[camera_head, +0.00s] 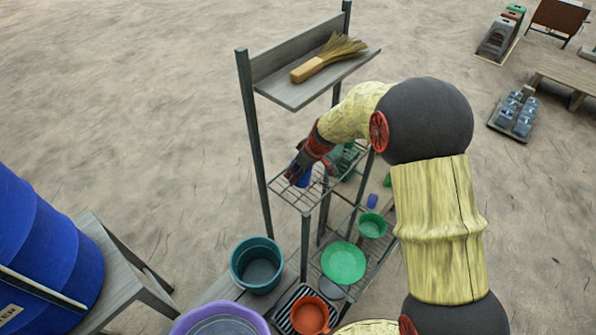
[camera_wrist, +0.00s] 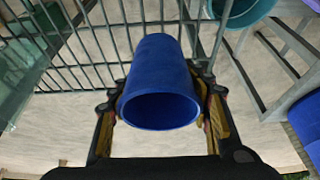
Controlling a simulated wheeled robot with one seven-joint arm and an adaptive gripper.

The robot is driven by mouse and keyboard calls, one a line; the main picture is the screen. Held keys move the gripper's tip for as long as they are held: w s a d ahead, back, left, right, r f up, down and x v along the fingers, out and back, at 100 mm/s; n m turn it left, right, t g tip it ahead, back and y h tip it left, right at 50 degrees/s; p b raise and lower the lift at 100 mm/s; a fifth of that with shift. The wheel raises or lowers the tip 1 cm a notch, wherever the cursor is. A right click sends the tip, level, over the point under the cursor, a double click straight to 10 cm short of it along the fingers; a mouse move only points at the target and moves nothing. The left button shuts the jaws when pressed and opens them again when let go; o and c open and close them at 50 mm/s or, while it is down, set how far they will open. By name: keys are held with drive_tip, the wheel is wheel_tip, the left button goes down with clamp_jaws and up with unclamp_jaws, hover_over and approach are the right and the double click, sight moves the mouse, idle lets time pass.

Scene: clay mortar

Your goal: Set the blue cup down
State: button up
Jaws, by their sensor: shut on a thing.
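The blue cup (camera_wrist: 158,75) is between the two fingers of my gripper (camera_wrist: 160,115) in the wrist view, its open mouth facing the camera. My gripper is shut on it. In the head view the blue cup (camera_head: 304,176) shows partly behind my gripper (camera_head: 298,177), at the wire shelf (camera_head: 287,190) of the grey rack. Wire bars (camera_wrist: 85,55) lie close beyond the cup in the wrist view. I cannot tell whether the cup touches them.
Lower shelves hold a green plate (camera_head: 343,262), a green bowl (camera_head: 372,225) and another blue cup (camera_head: 372,201). A teal basin (camera_head: 257,265) stands left of the rack. A brush (camera_head: 330,57) lies on the top shelf (camera_head: 300,92). A blue barrel (camera_head: 40,240) is at far left.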

drive_tip(key=shift+f, duration=0.4)
drive_tip(key=shift+f, duration=0.15)
drive_tip(key=o, duration=1.2)
drive_tip(key=shift+r, duration=0.35)
drive_tip(key=b+v, duration=0.2)
drive_tip(key=v, duration=1)
drive_tip(key=shift+b, duration=0.3)
drive_tip(key=s+d+r+m+t+h, duration=0.1)
drive_tip(key=s+d+r+m, duration=0.25)
drive_tip(key=s+r, duration=0.55)
drive_tip(key=s+d+r+m+t+h, duration=0.1)
drive_tip(key=s+d+r+m, duration=0.3)
drive_tip(key=s, duration=1)
drive_tip(key=shift+m+h, duration=0.7)
drive_tip(key=shift+m, duration=0.05)
drive_tip(key=s+d, duration=0.1)
drive_tip(key=s, duration=0.2)
drive_tip(key=s+d, duration=0.1)
drive_tip(key=s, duration=0.2)
drive_tip(key=s+d+r, duration=0.1)
drive_tip(key=s, duration=0.2)
drive_tip(key=shift+s+d, duration=0.1)
drive_tip(key=shift+d, duration=0.25)
